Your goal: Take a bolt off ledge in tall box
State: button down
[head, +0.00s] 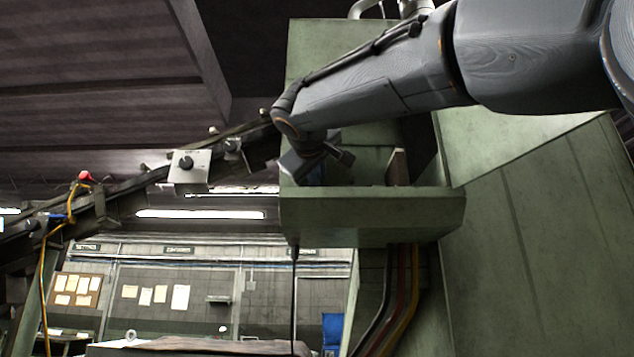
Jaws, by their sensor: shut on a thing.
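The tall box (372,213) is a green metal housing with an open front and a raised front lip, high up at the middle of the head view. My arm reaches in from the upper right, and my gripper (318,160) is at the left part of the opening, above the lip. It is shut on a small dark piece (343,156), which looks like a bolt; its shape is hard to make out. The ledge inside the box and any other bolts on it are hidden behind the front lip and my arm.
A brownish upright plate (398,167) stands inside the box at the right. A sloping green panel (540,200) fills the right side. A dark inclined rail (130,185) with a grey metal block (189,169) runs up to the box from the left. Cables (405,295) hang below.

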jog(key=shift+r, duration=0.15)
jog(key=shift+d+r+b, duration=0.15)
jog(key=shift+r+b, duration=0.05)
jog(key=shift+b, duration=0.1)
notch_tip(320, 180, up, 11)
jog(key=p, duration=0.2)
jog(key=d+b, duration=0.1)
jog(key=d, duration=0.5)
jog(key=d+b, duration=0.1)
jog(key=d, duration=0.6)
jog(key=d+b, duration=0.1)
jog(key=d, duration=0.5)
jog(key=shift+s+d, duration=0.2)
jog(key=shift+s, duration=0.15)
jog(key=shift+d, duration=0.15)
jog(key=shift+f, duration=0.1)
